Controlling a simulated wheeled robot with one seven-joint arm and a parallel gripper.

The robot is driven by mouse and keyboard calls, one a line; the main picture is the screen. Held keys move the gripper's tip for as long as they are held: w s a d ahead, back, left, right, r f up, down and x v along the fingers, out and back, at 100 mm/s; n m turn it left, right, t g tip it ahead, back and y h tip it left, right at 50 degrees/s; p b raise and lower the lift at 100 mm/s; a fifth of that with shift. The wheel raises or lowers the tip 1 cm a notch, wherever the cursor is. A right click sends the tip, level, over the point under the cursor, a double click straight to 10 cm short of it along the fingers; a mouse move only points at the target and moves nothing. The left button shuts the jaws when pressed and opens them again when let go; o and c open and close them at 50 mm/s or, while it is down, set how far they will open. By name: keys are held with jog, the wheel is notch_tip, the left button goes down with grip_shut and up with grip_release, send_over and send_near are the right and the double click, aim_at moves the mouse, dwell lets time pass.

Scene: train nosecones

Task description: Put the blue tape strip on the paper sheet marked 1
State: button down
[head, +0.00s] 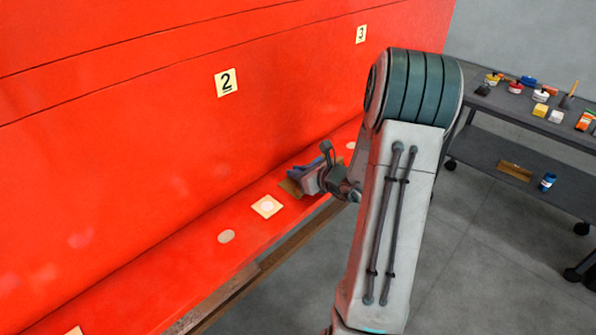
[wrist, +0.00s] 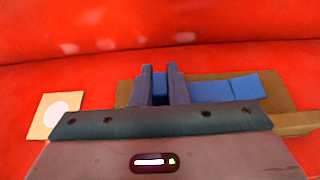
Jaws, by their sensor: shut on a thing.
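The blue tape strip (wrist: 226,90) runs sideways in the wrist view, with a crease near its right end. My gripper (wrist: 160,87) is shut on the strip near its left part. A flat brown piece (wrist: 278,92) lies behind and under the strip; I cannot tell whether the strip touches it. In the head view my gripper (head: 307,179) is low over the red ledge, beside the brown piece (head: 290,188). No sheet marked 1 can be read in either view; the readable sheets are marked 2 (head: 226,82) and 3 (head: 361,34), on the red wall.
A cream square with a pale disc (head: 267,206) lies on the red ledge (head: 190,268), left of my gripper. Pale round spots (head: 226,237) also mark the ledge. A cream corner (head: 74,330) shows at bottom left. A dark cart (head: 525,110) with paints stands at right.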

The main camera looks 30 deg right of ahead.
jog(key=shift+f, duration=0.1)
jog(key=shift+f, duration=0.1)
jog(key=c, duration=1.4)
grip_release()
jog(key=shift+c, duration=0.2)
